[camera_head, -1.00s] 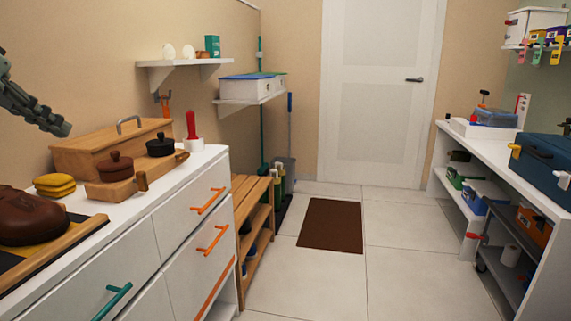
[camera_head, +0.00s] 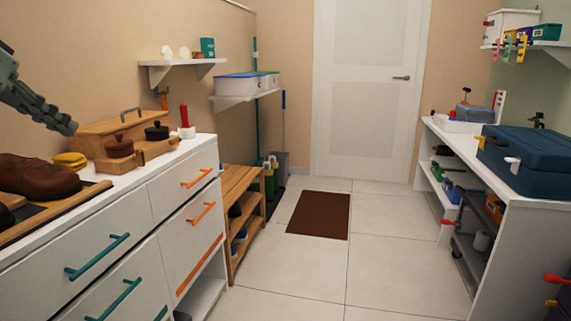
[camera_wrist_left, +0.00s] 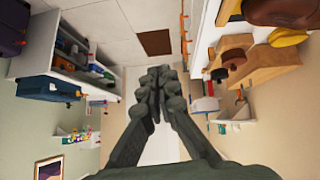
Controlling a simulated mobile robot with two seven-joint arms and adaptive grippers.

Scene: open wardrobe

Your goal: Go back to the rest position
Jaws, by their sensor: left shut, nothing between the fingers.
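My left gripper (camera_head: 62,122) comes in from the left edge of the head view, above the white drawer cabinet (camera_head: 130,218). It is in the air and touches nothing that I can see. In the left wrist view the fingers of the left gripper (camera_wrist_left: 157,85) meet at their tips, with nothing between them. My right gripper is in neither view.
On the cabinet top are a brown shoe (camera_head: 38,176), a wooden box (camera_head: 115,127), small dark pots and a red-handled tool (camera_head: 185,122). A blue toolbox (camera_head: 532,158) is on the right bench. The tiled floor around the brown mat (camera_head: 319,214) is clear.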

